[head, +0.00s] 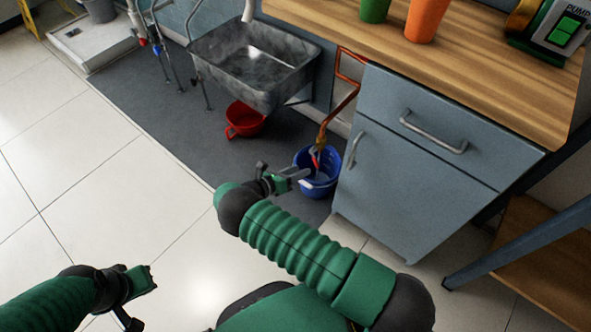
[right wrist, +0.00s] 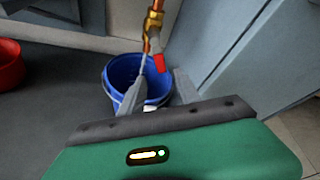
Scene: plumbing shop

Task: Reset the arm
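My right arm reaches forward across the middle of the head view. Its gripper (head: 304,178) is in front of the blue bucket (head: 325,185). In the right wrist view its two grey fingers (right wrist: 157,92) are apart with the blue bucket (right wrist: 118,70) beyond them. A brass pipe (right wrist: 154,22) with a red handle (right wrist: 160,63) comes down above the bucket, just beyond the fingers. No object shows gripped between the fingers. My left gripper (head: 142,296) is low at the left over the floor tiles, and its finger gap is not clear.
A blue-grey cabinet (head: 408,175) with a wooden top (head: 470,75) stands right of the bucket. A metal sink (head: 255,60) is behind, with a red bucket (head: 244,120) below it. Green and orange cups (head: 427,18) stand on the counter. White floor tiles (head: 95,165) at left are clear.

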